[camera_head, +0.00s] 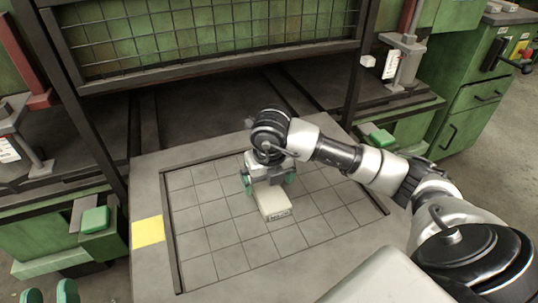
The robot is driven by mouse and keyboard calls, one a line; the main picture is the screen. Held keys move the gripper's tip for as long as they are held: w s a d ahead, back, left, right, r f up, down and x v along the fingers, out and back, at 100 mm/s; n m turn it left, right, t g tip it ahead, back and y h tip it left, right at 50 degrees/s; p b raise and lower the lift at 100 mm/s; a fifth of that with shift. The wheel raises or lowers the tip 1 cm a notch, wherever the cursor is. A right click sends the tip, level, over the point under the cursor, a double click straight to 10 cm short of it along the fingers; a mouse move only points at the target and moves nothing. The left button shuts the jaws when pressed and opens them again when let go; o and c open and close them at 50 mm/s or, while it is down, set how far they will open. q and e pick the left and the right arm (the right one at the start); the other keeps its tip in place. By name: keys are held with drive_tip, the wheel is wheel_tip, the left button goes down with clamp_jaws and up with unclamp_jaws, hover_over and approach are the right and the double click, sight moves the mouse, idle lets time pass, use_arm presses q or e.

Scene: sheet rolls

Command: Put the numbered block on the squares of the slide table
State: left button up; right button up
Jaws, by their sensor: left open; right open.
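A pale block (273,202) with dark marks on its front face rests on the gridded squares of the slide table (225,262), near the middle. The marks are too small to read. My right gripper (268,182) reaches in from the right and points down at the block's far end. Its green-tipped fingers are apart, one to each side of the block. The gripper hides the far end of the block, so I cannot tell whether a finger touches it.
A dark raised edge frames the grid, and a yellow square (148,231) marks the table's left border. A wire-mesh guard (200,35) stands behind. Green machines with boxes flank the table, and a green cabinet (472,95) is at the right. Most squares are clear.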

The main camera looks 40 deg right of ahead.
sight(269, 190)
use_arm(q)
wheel_tip(269, 190, down, 8)
drive_tip(key=s+a+g+y+p, duration=0.2)
drive_tip(key=g, duration=0.5)
drive_tip(key=shift+f, duration=0.2)
use_arm(e)
wheel_tip(269, 190, up, 9)
drive_tip(key=s, duration=0.1)
drive_tip(key=shift+a, duration=0.15)
